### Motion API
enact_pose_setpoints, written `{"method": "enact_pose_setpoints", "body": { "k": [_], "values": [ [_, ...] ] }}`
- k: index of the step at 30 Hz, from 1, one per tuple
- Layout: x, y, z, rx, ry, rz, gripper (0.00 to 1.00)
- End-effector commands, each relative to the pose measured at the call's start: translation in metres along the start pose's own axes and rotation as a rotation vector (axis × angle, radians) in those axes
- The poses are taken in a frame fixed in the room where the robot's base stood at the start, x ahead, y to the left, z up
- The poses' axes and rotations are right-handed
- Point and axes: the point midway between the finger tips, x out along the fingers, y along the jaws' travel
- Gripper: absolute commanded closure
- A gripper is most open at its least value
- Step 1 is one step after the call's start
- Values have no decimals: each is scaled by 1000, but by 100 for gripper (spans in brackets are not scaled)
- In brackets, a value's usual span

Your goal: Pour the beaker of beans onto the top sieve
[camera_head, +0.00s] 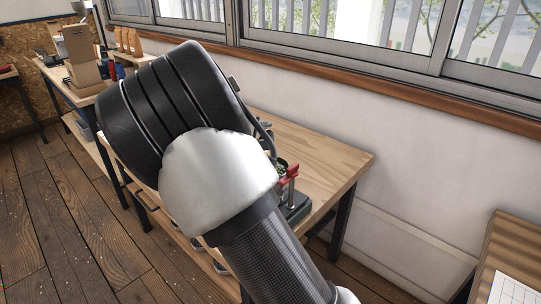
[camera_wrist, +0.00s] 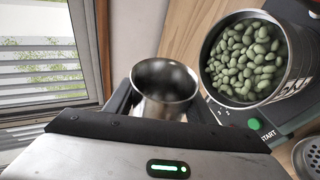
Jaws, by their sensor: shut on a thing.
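My gripper (camera_wrist: 162,104) is shut on a metal beaker (camera_wrist: 166,72) in the wrist view, with a finger at each side. The beaker's mouth faces the camera; its visible inside is dark and shows no beans. To its right, a wide round metal vessel (camera_wrist: 293,62), which looks like the top sieve, holds many green beans (camera_wrist: 243,58). The beaker appears apart from it. In the head view my arm hides the gripper and beaker; only a small patch of green beans (camera_head: 283,164) shows beside the arm.
A dark machine base with a green START button (camera_wrist: 255,124) lies below the vessel. A perforated metal disc (camera_wrist: 313,155) sits at the lower right. In the head view, a red clamp (camera_head: 290,172) stands on the wooden bench (camera_head: 325,160), beside the windowed wall (camera_head: 330,100).

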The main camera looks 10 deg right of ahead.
Motion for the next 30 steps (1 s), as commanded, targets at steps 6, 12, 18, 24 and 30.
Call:
{"method": "enact_pose_setpoints", "body": {
  "k": [6,12,18,24,30],
  "values": [
    [-1,5,-1,-56,-27,-16,79],
    [2,2,-5,-115,-54,-36,79],
    [6,-1,-12,-190,-89,-60,79],
    [4,3,-13,-269,-126,-85,79],
    [2,8,-13,-366,-168,-114,79]
  ]
}}
